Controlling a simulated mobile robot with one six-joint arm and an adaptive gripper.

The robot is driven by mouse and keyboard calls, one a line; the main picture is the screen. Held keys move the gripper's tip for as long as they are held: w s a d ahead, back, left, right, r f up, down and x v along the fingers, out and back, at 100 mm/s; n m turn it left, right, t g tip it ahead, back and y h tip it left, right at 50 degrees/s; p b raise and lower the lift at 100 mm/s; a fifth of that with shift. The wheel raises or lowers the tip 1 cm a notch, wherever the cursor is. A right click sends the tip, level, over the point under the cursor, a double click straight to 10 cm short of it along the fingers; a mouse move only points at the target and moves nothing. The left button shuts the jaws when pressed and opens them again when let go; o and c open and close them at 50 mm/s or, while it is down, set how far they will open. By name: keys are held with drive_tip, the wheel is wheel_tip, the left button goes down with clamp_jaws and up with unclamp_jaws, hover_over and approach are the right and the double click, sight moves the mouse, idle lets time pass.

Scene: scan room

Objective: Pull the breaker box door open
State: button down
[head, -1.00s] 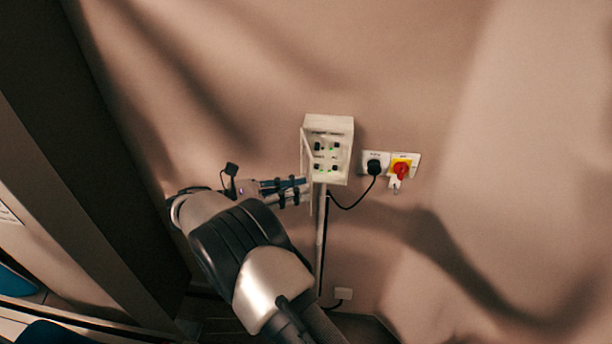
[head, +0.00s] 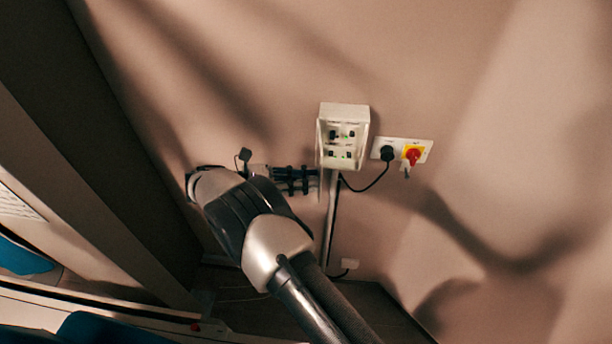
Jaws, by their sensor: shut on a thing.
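The breaker box (head: 345,112) is a small white box on the wall, near the middle of the head view. Its front stands open, and dark switches with small green lights show inside. Its door (head: 318,145) is swung out to the left and shows only as a thin pale strip along the box's left side. My gripper (head: 308,182) is at the lower left of the box, its dark fingers pointing right. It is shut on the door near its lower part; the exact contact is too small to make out.
A white socket plate with a black plug (head: 387,153) and a red and yellow rotary switch (head: 413,155) sit right of the box. A cable and a conduit (head: 330,220) run down below it. A dark panel (head: 90,150) stands at the left. The wall at right is clear.

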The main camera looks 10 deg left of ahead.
drive_tip(key=shift+r, duration=0.3)
drive_tip(key=c, duration=1.6)
unclamp_jaws()
drive_tip(key=shift+d+f, duration=0.1)
drive_tip(key=shift+d, duration=0.05)
drive_tip(key=shift+o, duration=0.2)
drive_tip(key=shift+f, duration=0.1)
drive_tip(key=shift+f+b, duration=0.1)
drive_tip(key=shift+b, duration=0.25)
